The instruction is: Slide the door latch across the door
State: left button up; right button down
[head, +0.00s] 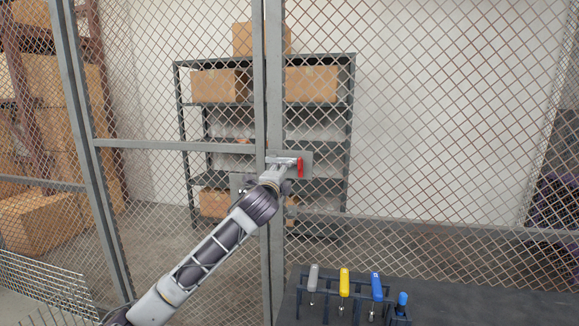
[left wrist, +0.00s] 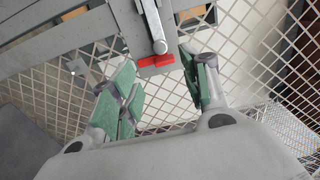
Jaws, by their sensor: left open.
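The door latch (head: 283,160) is a grey metal bar with a red end piece (head: 300,168). It sits at the upright posts where the mesh door meets the fence. In the left wrist view the latch bar (left wrist: 152,22) and its red end (left wrist: 156,62) show at the top middle. My left gripper (head: 276,183) is at the latch, just below it in the head view. Its green-padded fingers (left wrist: 161,72) are open, with the red end near the gap between their tips. I cannot tell if they touch it. My right gripper is not in view.
The mesh door (head: 185,115) is framed in grey bars. Behind the mesh stands a dark shelf (head: 350,110) with cardboard boxes (head: 312,84). A rack at the lower right holds several screwdrivers, one with a yellow handle (head: 344,281). Mesh surrounds the latch.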

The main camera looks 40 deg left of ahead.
pick_arm(q)
jog(key=p+x, duration=0.2)
jog(key=x, duration=0.9)
jog(key=shift+w, duration=0.2)
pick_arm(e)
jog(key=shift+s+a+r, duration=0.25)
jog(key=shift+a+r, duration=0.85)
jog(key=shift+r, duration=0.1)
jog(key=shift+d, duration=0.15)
pick_arm(q)
jog(key=c, duration=0.9)
grip_shut()
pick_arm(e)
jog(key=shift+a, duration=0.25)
